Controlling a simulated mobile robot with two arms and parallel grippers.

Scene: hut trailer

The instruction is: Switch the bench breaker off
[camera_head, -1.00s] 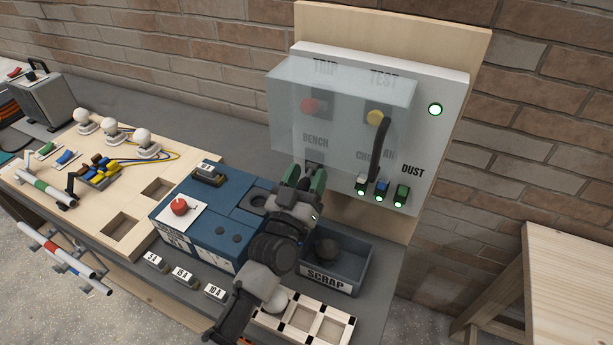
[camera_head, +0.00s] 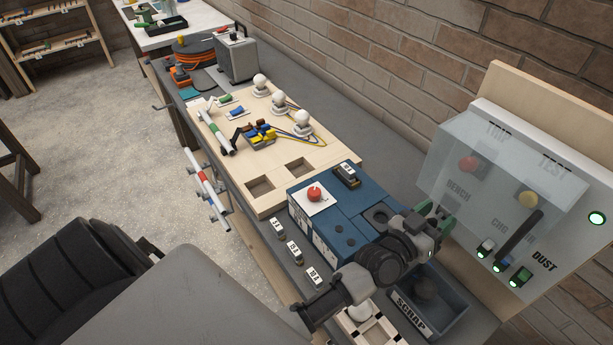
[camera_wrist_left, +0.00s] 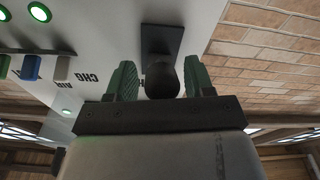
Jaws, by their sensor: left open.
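My left gripper (camera_head: 436,216) is at the cover's lower left, by the BENCH label (camera_head: 458,190). It hides the bench breaker there. In the left wrist view, a dark lever (camera_wrist_left: 162,82) on a black plate (camera_wrist_left: 161,38) stands between the green fingers of my left gripper (camera_wrist_left: 158,66). The fingers are open on either side; I cannot tell whether either touches it. My right gripper is not in view.
A black lever (camera_head: 520,232) and several lit rocker switches (camera_head: 519,277) are right of the gripper. Below are a blue-grey SCRAP bin (camera_head: 452,322) and a blue box with a red knob (camera_head: 314,194). A wooden board with bulbs (camera_head: 235,150) lies left.

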